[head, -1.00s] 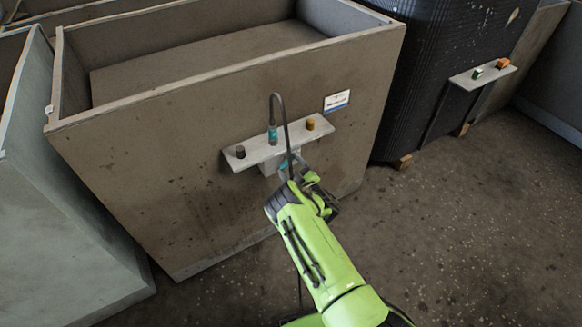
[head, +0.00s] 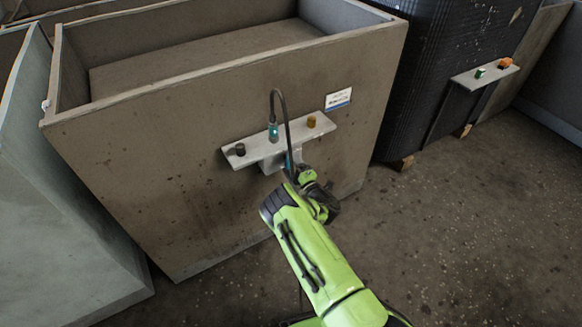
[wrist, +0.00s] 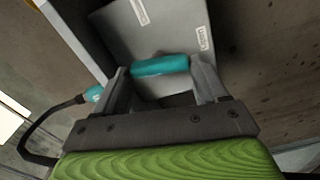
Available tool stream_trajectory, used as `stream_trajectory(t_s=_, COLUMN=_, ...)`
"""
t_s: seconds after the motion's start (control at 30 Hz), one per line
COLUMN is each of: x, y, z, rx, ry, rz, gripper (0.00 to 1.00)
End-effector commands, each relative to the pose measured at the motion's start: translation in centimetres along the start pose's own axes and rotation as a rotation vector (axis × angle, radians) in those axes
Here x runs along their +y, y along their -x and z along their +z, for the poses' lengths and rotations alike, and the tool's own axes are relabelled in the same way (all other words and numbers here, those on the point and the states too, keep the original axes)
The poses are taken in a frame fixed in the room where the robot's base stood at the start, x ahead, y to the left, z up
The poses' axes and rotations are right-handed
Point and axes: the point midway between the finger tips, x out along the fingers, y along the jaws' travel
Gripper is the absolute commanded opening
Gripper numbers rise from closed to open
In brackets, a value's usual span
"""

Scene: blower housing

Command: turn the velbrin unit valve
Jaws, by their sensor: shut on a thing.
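The valve has a teal handle (wrist: 160,66) on a grey box (wrist: 160,35) with small labels. In the head view the handle (head: 289,162) shows as a small teal patch below the grey shelf (head: 262,147) on the brown bin, partly hidden by my gripper. My gripper (head: 297,173) is at the front of the box. In the wrist view its two fingers stand at either end of the teal handle, shut on it. The handle lies nearly level across that view.
The shelf carries a black knob (head: 240,149), an orange knob (head: 311,122) and a teal fitting (head: 273,131) with a dark hose looping down near my gripper. A white label (head: 338,99) is above. Open floor (head: 450,230) lies to the right.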

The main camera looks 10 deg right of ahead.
Motion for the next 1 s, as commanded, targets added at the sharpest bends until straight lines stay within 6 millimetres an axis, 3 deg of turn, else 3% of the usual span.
stream_trajectory(t_s=0.6, x=-0.18, y=0.1, z=0.09, rx=-0.004, ry=0.038, rz=-0.004, gripper=0.42)
stream_trajectory(t_s=0.63, x=-0.18, y=0.1, z=0.09, rx=-0.004, ry=0.038, rz=-0.004, gripper=0.77)
stream_trajectory(t_s=0.7, x=-0.16, y=0.08, z=0.08, rx=-0.003, ry=0.038, rz=-0.003, gripper=0.88)
stream_trajectory(t_s=0.77, x=-0.14, y=0.07, z=0.07, rx=-0.003, ry=0.038, rz=-0.003, gripper=0.97)
stream_trajectory(t_s=1.0, x=-0.07, y=0.04, z=0.04, rx=-0.001, ry=0.039, rz=-0.001, gripper=0.98)
